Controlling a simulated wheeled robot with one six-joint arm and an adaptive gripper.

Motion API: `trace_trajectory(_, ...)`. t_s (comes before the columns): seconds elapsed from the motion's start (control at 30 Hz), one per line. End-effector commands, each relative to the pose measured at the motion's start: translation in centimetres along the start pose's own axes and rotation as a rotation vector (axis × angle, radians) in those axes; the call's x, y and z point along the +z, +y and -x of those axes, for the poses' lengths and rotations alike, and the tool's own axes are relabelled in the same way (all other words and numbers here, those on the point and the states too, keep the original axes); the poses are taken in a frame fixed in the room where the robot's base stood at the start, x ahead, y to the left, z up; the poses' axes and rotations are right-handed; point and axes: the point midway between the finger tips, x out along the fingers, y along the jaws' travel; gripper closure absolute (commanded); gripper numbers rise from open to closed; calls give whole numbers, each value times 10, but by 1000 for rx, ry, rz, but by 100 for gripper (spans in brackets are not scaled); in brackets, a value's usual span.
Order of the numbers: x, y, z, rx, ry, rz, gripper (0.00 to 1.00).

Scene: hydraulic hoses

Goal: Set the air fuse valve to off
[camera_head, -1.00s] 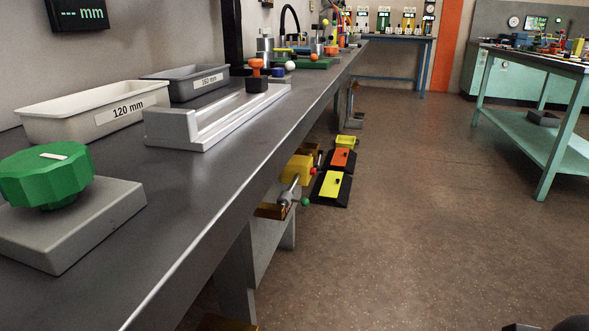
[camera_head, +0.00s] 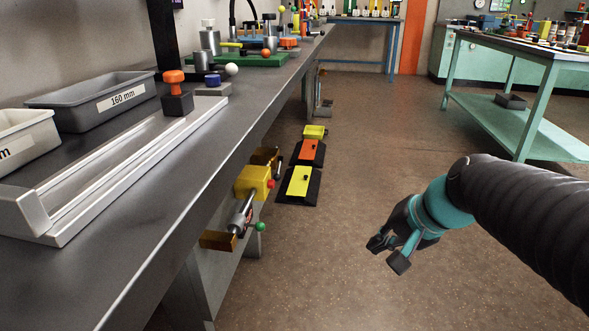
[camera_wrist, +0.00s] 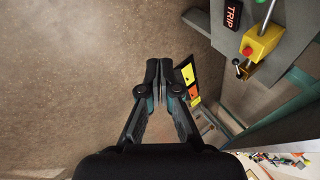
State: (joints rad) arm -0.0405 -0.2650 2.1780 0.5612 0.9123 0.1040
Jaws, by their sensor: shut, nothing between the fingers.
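My gripper (camera_head: 387,252) hangs over the open floor to the right of the grey bench. Its fingers also show in the wrist view (camera_wrist: 160,78), shut and empty. A yellow valve-like body (camera_head: 254,181) is mounted under the bench's front edge, with a grey cylinder, a red knob and a green ball. My gripper is well to the right of it, apart from it. In the wrist view a yellow box (camera_wrist: 263,42) with a rod and a dark-tipped lever sits beside a red-lit TRIP display (camera_wrist: 234,14). No label names the air fuse valve, so I cannot tell which part it is.
The grey bench (camera_head: 130,240) runs along the left, with a slide rail (camera_head: 110,165) and a 160 mm tray (camera_head: 95,100) on it. Yellow and orange floor blocks (camera_head: 300,183) lie beside it. A teal table (camera_head: 520,110) stands at the right. The floor between is free.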

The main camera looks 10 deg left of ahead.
Motion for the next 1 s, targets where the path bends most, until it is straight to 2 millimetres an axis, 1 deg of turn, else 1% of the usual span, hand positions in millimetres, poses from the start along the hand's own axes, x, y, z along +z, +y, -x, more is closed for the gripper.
trace_trajectory(0.03, -14, -16, -8, -36, -28, -50, 100)
trace_trajectory(0.2, -57, -66, -40, -168, -106, -231, 100)
trace_trajectory(0.37, -98, -106, -76, -284, -177, -406, 100)
trace_trajectory(0.4, -108, -115, -86, -311, -195, -452, 100)
trace_trajectory(0.5, -133, -134, -110, -376, -234, -561, 100)
trace_trajectory(0.6, -155, -149, -133, -432, -268, -659, 100)
trace_trajectory(0.73, -174, -161, -156, -485, -299, -753, 100)
trace_trajectory(0.87, -185, -166, -168, -514, -314, -805, 100)
trace_trajectory(1.0, -188, -171, -177, -524, -320, -822, 100)
